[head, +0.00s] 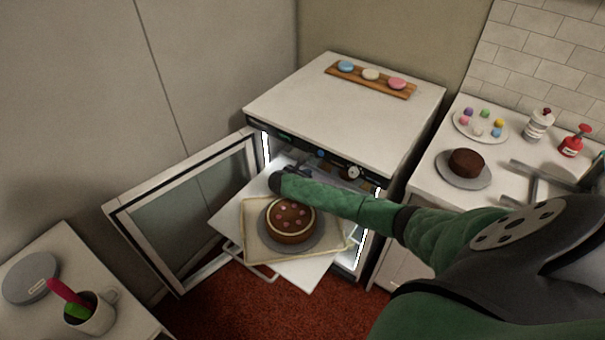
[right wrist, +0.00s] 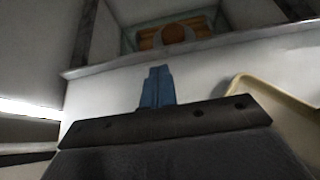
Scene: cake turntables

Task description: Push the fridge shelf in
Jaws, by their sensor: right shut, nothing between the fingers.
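The white fridge shelf (head: 309,276) is pulled out of the small fridge's open front, with a handle bar at its front edge. On it lies a cream tray (head: 254,243) bearing a chocolate cake (head: 290,219) with a pale trimmed edge and pink dots. My right arm reaches across above the shelf, and its gripper (head: 286,177) is at the shelf's left side near the fridge opening. In the right wrist view the blue fingertips (right wrist: 157,86) are shut and empty, over a pale surface; contact cannot be told. A yellowish tray rim (right wrist: 265,88) shows to their right. My left gripper is out of view.
The fridge door (head: 190,205) stands open at the left. The fridge top (head: 325,105) holds a board of macarons (head: 371,82). A counter (head: 425,185) with cake and bottles is at right; a side table with a mug (head: 90,314) is at lower left.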

